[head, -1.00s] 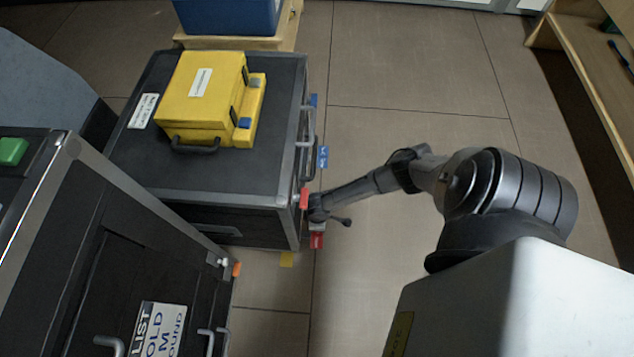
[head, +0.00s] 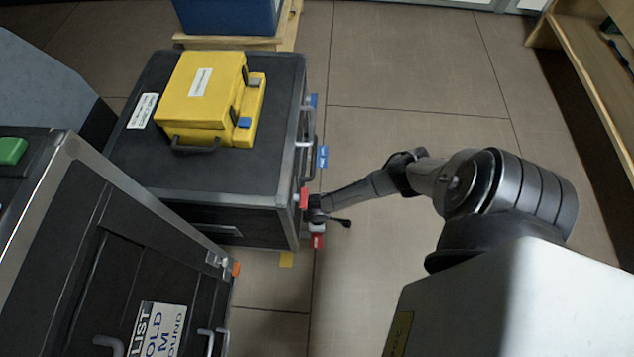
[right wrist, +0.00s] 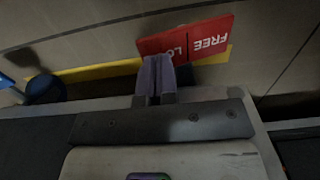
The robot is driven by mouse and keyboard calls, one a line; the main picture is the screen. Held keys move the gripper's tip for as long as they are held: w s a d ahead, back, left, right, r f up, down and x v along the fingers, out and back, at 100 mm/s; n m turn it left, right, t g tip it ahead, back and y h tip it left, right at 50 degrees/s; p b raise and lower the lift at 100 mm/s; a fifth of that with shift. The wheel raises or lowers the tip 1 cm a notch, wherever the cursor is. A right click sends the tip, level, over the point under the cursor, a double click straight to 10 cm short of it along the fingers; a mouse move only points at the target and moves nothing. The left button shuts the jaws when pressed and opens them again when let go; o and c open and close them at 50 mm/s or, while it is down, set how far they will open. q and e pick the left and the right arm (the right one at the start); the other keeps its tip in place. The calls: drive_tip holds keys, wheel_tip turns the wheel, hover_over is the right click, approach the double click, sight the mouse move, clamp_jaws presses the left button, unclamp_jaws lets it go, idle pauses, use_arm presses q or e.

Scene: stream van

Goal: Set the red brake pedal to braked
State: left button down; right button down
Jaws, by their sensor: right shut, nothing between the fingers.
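The red brake pedal (head: 318,241) shows low at the near right corner of the black wheeled case (head: 200,185) in the head view. In the right wrist view a red plate (right wrist: 208,38) carries upside-down white lettering, "FREE" and the start of a second word. My right gripper (head: 316,214) is just above the red pedal, beside the case corner. In the right wrist view its fingers (right wrist: 155,80) are together, empty, and overlap the plate's lower edge; I cannot tell whether they touch it. My left gripper is out of view.
A yellow case (head: 203,92) lies on top of the black case. Another red piece (head: 304,198) sits at that case's corner, and a blue tag (head: 322,157) beside it. A second black case (head: 90,240) stands at near left. The floor right of the cases is open.

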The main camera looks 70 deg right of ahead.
drive_tip(key=shift+f, duration=0.95)
idle(0.4)
drive_tip(key=shift+r, duration=0.15)
wheel_tip(320, 180, up, 3)
drive_tip(key=p, duration=0.3)
drive_tip(key=shift+r+p, duration=0.15)
drive_tip(key=shift+p, duration=0.2)
drive_tip(key=shift+r+p, duration=1.75)
drive_tip(key=shift+p, duration=0.1)
